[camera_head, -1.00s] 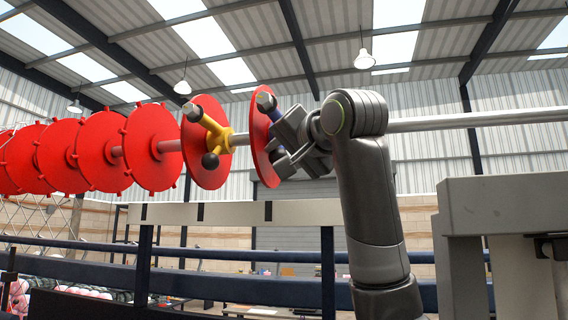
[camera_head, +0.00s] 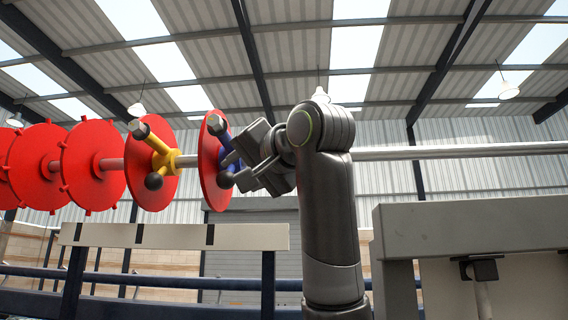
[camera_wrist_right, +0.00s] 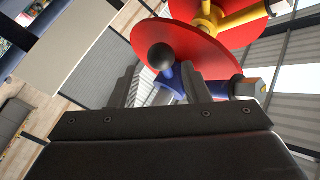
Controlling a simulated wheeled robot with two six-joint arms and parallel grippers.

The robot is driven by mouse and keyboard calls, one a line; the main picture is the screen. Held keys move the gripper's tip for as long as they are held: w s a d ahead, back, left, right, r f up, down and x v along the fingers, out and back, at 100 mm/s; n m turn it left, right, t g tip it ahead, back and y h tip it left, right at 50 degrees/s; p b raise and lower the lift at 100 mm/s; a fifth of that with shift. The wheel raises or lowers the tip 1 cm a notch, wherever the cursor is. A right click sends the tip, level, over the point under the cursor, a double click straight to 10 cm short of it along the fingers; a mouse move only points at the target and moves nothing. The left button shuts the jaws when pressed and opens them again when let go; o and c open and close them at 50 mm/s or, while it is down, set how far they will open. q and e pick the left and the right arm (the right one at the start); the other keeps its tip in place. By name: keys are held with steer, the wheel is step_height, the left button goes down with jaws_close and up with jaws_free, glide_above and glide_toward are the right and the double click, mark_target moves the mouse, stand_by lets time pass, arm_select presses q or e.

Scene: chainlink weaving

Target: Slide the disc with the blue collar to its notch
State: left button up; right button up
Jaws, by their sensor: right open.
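The red disc with the blue collar (camera_head: 210,172) is the rightmost disc on the steel bar (camera_head: 440,152). Its blue collar (camera_head: 222,135) has a bolt head at the top and a dark knob below, and is partly hidden by the gripper. My right gripper (camera_head: 250,160) is open just right of the disc, at the collar. In the right wrist view the open fingers (camera_wrist_right: 162,90) lie either side of the blue collar (camera_wrist_right: 184,80); contact cannot be told. A pale beam (camera_head: 175,236) with dark notch-like marks (camera_head: 210,235) runs below. My left gripper is not in view.
A grey block-like stand (camera_head: 470,228) is at the right. The bar right of my arm is clear.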

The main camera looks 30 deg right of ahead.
steer(key=s+d+b, duration=0.2)
steer(key=s+b, duration=0.4)
steer(key=s, duration=0.7)
steer(key=shift+s+d, duration=0.15)
steer(key=shift+s, duration=0.15)
